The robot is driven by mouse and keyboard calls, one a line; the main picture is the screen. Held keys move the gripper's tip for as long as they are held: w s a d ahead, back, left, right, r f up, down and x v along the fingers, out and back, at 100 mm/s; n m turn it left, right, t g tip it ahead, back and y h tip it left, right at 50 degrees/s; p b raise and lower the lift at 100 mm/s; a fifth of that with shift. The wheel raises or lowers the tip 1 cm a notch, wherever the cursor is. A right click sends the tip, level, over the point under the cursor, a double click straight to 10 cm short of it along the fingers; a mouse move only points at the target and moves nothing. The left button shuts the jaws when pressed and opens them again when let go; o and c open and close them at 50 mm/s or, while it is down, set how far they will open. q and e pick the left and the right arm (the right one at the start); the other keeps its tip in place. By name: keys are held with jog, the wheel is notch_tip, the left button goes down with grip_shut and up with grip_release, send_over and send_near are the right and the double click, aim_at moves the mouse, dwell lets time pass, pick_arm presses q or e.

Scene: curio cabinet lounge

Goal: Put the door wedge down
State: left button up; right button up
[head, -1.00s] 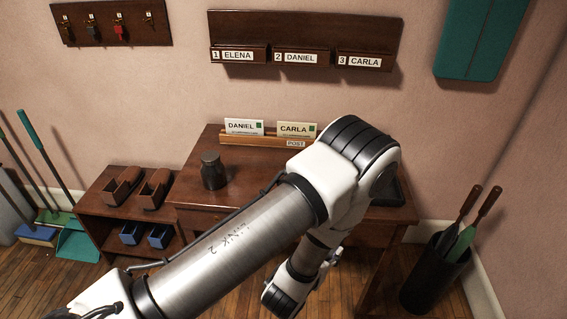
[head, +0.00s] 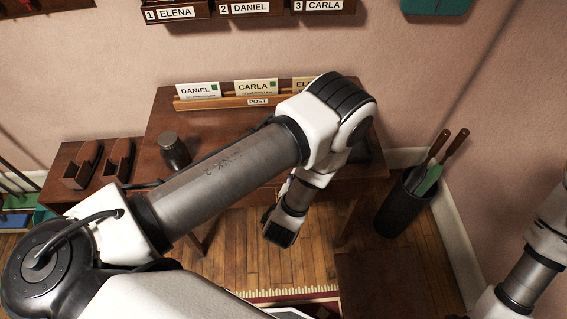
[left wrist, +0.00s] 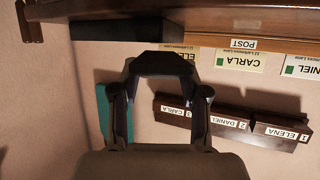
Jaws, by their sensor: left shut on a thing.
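My left gripper (left wrist: 162,80) shows in the left wrist view, its two dark fingers closed in around a dark piece at their tips. I take this dark piece to be the door wedge (left wrist: 162,64), but it is hard to tell apart from the fingertips. The gripper points toward the wall, with the desk along the top of this inverted view. In the head view my left arm reaches across in front of the desk (head: 215,128), and its gripper and the wedge cannot be made out. My right gripper is out of view.
The desk bears a dark jar (head: 174,150), a post rack (head: 230,101) with name cards, and a black tray (head: 368,152) partly behind my arm. A low shelf (head: 62,158) stands left. A black bin (head: 405,205) with tools stands right. Named wall boxes (head: 250,8) hang above.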

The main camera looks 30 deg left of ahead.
pick_arm(q)
jog(key=shift+w+a+f+b, duration=0.25)
jog(key=shift+w+a+b, duration=0.45)
jog(key=shift+b, duration=1.8)
jog(key=shift+w+a+f+b, duration=0.25)
jog(key=shift+w+a+b, duration=0.45)
jog(key=shift+b, duration=1.75)
jog(key=shift+w+a+r+p, duration=0.3)
jog(key=shift+a+r+p, duration=0.15)
jog(key=shift+a+p, duration=0.3)
jog(key=w+a, duration=0.1)
jog(key=a, duration=0.1)
jog(key=w+a, duration=0.1)
jog(key=shift+w+a+f+p, duration=0.2)
jog(key=shift+w+a+p, duration=0.1)
jog(key=shift+w+a, duration=0.05)
jog(key=shift+w+a+f, duration=0.1)
jog(key=shift+w+a, duration=0.5)
jog(key=shift+a, duration=0.1)
jog(key=f, duration=0.1)
jog(key=f+p, duration=0.1)
jog(key=f, duration=0.1)
jog(key=shift+s+d+f, duration=0.1)
jog(key=shift+d, duration=0.1)
jog(key=shift+f, duration=0.4)
jog(key=o, duration=1.2)
jog(key=shift+c, duration=0.2)
